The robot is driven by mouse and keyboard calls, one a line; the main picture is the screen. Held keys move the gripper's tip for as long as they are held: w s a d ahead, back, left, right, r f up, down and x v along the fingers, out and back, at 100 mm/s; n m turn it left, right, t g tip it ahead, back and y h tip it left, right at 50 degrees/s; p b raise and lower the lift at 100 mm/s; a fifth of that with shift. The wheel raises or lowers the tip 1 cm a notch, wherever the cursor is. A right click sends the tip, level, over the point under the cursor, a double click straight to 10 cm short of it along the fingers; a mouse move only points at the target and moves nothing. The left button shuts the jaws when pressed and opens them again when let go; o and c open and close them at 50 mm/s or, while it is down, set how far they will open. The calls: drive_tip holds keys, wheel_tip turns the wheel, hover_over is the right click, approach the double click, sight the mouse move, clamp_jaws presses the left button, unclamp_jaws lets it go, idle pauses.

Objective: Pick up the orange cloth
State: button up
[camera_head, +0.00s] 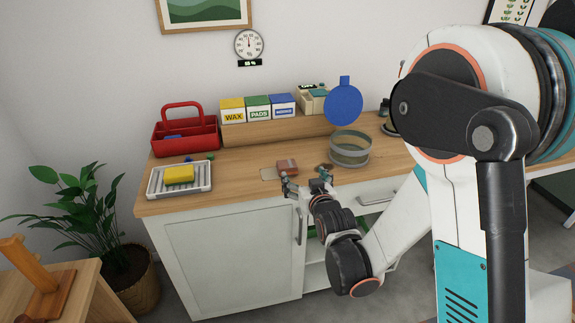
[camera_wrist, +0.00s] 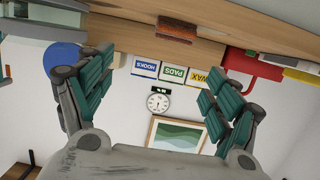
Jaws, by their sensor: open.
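A small orange-brown folded piece, which looks like the orange cloth (camera_head: 287,167), lies on the wooden counter (camera_head: 235,185) near its front middle. In the wrist view, which is upside down, the cloth (camera_wrist: 177,28) lies at the top centre, beyond the fingertips. My gripper (camera_head: 306,184) is at the counter's front edge, just in front of the cloth and slightly to its right. In the wrist view my gripper (camera_wrist: 158,82) has its two teal fingers wide apart with nothing between them. The cloth is apart from the fingers.
A tray (camera_head: 151,184) with a yellow sponge (camera_head: 179,174) and a red caddy (camera_head: 184,136) stand left. WAX, PADS and HOOKS boxes (camera_head: 257,108) sit on a raised shelf behind. A round banded bowl (camera_head: 350,150) and blue disc (camera_head: 343,104) stand right of the cloth.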

sight(287, 166)
drive_tip(key=shift+t, duration=0.3)
drive_tip(key=x, duration=0.2)
drive_tip(key=f+p+x, duration=0.1)
drive_tip(key=x, duration=0.2)
drive_tip(key=a+p+x, duration=0.1)
drive_tip(key=x, duration=0.2)
drive_tip(key=shift+s+a+f, duration=0.1)
drive_tip(key=shift+f, duration=0.2)
drive_tip(key=b+x, duration=0.1)
drive_tip(key=x, duration=0.1)
drive_tip(key=b+x, duration=0.1)
drive_tip(key=x, duration=0.2)
drive_tip(key=shift+s+a+f, duration=0.1)
drive_tip(key=shift+a, duration=0.35)
drive_tip(key=shift+w+a, duration=0.15)
drive_tip(key=shift+w, duration=0.4)
drive_tip(key=c, duration=1)
